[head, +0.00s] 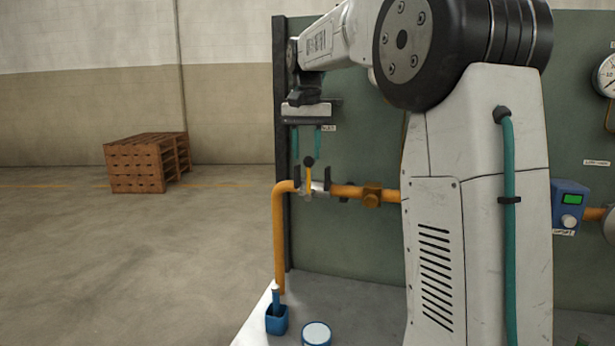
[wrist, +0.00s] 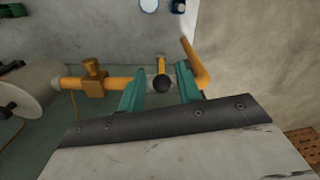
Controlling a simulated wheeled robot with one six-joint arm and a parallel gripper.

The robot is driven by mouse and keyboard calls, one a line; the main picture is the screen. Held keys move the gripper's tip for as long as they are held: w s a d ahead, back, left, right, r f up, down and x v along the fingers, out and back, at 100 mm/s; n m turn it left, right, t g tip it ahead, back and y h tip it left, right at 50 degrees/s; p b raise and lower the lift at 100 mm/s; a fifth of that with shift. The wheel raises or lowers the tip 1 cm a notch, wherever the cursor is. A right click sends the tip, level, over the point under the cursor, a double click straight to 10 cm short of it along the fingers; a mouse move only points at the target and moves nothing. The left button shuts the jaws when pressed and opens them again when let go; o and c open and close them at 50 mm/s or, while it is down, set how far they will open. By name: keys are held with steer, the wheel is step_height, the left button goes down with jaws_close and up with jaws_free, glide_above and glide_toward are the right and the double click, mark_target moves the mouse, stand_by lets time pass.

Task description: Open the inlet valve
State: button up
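The inlet valve (head: 312,186) sits on the orange pipe at the left of the green panel. Its yellow lever (head: 309,174) stands upright in the head view and ends in a black ball knob (head: 309,161). In the wrist view the knob (wrist: 162,85) shows between my two teal fingers, with part of the yellow lever (wrist: 161,62) beyond it. My gripper (head: 306,155) points down over the valve from above. It also shows in the wrist view (wrist: 163,72), open, with gaps between the knob and both fingers. It holds nothing.
A blue cup (head: 276,319) and a white-topped round container (head: 316,334) stand on the bench below. A blue box (head: 570,205) is at right. Wooden pallets (head: 138,168) stand far off.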

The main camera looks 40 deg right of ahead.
mark_target(308, 167)
steer(key=shift+w+d+m, duration=0.3)
steer(key=shift+w+d, duration=0.65)
steer(key=shift+w+d+f, duration=0.1)
steer(key=shift+d+f, duration=0.05)
steer(key=shift+f, duration=0.1)
step_height(308, 167, down, 7)
steer(key=shift+f, duration=0.2)
jaws_close()
